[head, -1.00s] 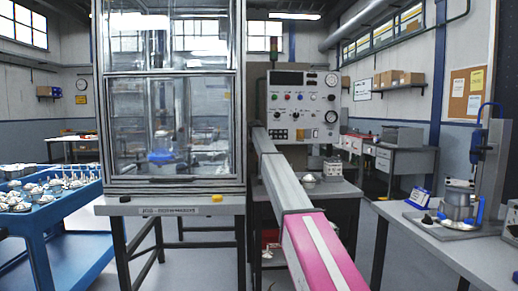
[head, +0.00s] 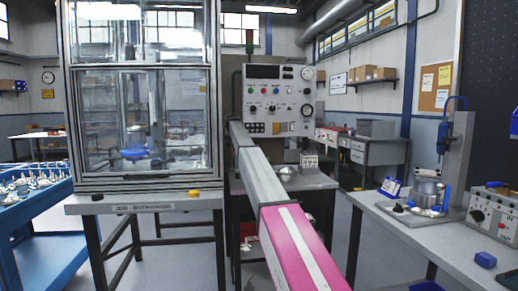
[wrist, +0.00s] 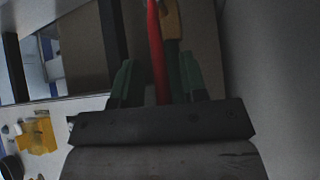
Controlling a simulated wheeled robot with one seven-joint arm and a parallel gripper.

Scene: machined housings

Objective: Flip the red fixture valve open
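In the wrist view, a long red bar (wrist: 156,48), which looks like the valve's handle, runs down between the dark green fingers of my gripper (wrist: 158,72). The fingers stand apart, with a gap between the left finger and the bar. A yellow-orange piece (wrist: 172,22) sits just right of the bar's upper part. Whether the right finger touches the bar or this piece cannot be told. In the head view, my gripper and the red valve are hidden beyond my pink and grey arm, beside the glass cabinet (head: 140,181).
A control panel (head: 277,100) stands behind my arm. A grey bench (head: 425,231) at the right holds a press (head: 458,150) and a control box (head: 492,212). A blue cart (head: 40,215) with metal parts is at the left. Some floor is free right of my arm.

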